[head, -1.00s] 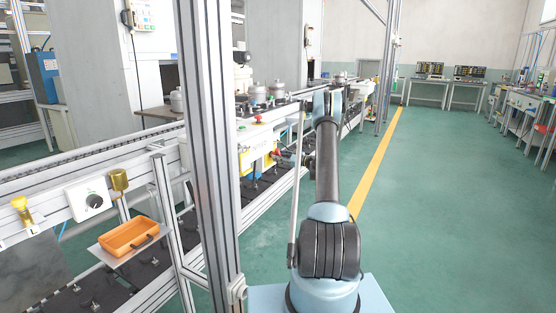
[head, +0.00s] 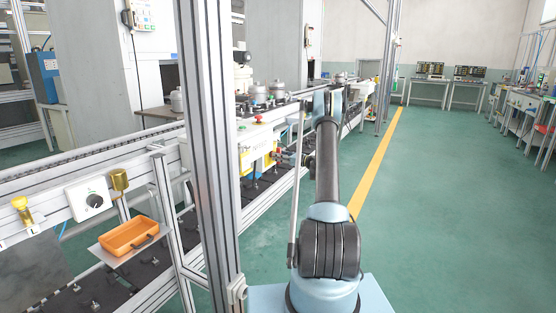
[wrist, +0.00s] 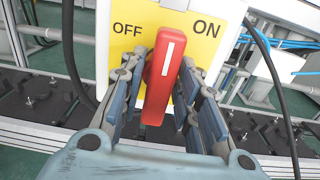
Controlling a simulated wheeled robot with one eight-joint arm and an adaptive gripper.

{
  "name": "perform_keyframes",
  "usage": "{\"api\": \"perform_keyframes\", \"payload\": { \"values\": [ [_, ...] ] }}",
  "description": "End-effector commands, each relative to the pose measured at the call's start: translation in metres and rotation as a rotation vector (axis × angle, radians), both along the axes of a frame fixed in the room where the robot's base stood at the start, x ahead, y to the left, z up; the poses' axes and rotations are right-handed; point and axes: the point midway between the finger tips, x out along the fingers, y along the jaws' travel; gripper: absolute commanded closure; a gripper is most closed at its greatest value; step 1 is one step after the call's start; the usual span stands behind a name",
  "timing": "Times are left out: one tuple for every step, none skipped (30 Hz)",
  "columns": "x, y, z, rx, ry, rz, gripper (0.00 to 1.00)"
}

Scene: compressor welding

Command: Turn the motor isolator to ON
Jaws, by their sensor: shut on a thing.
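The motor isolator has a yellow plate (wrist: 143,18) with OFF printed at left and ON at right. Its red handle (wrist: 164,75) carries a white line and stands near upright, its top leaning a little right, between the two words. In the wrist view my gripper (wrist: 163,60) has its fingers on both sides of the handle, shut on it. In the head view the yellow isolator panel (head: 263,162) shows small beside the line, and my gripper (head: 281,155) is small and partly hidden near it by my arm.
A grey frame post (head: 208,150) stands close at left. Dark cables (wrist: 270,85) hang beside the isolator. Green floor (head: 460,200) is clear at right.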

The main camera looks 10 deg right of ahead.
Motion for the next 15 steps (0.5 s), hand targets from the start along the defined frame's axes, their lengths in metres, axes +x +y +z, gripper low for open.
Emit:
{"api": "perform_keyframes", "payload": {
  "values": [
    [0.0024, -0.0031, 0.0, 0.0, 0.0, -0.008, 0.94],
    [0.0024, -0.0031, 0.0001, 0.0, 0.0, -0.008, 0.94],
    [0.0025, -0.0032, 0.0001, 0.0, 0.0, -0.008, 0.94],
    [0.0025, -0.0033, 0.0001, 0.0, 0.0, -0.008, 0.94],
    [0.0025, -0.0033, 0.0001, 0.0, 0.0, -0.009, 0.94],
    [0.0026, -0.0034, 0.0002, 0.0, 0.0, -0.009, 0.94],
    [0.0026, -0.0035, 0.0002, 0.0, 0.0, -0.009, 0.94],
    [0.0026, -0.0035, 0.0002, 0.0, 0.0, -0.009, 0.94],
    [0.0027, -0.0036, 0.0002, 0.0, 0.0, -0.009, 0.65],
    [0.0027, -0.0036, 0.0002, 0.0, 0.0, -0.009, 0.6],
    [0.0026, -0.0035, 0.0002, 0.0, -0.001, -0.009, 0.6],
    [0.0024, -0.0032, 0.0002, 0.0, -0.001, -0.008, 0.6],
    [0.0021, -0.0029, 0.0003, 0.0, -0.001, -0.008, 0.6],
    [0.002, -0.0027, 0.0003, 0.0, -0.001, -0.007, 0.6],
    [0.0017, -0.0024, 0.0004, 0.0, -0.001, -0.006, 0.6]
  ]
}}
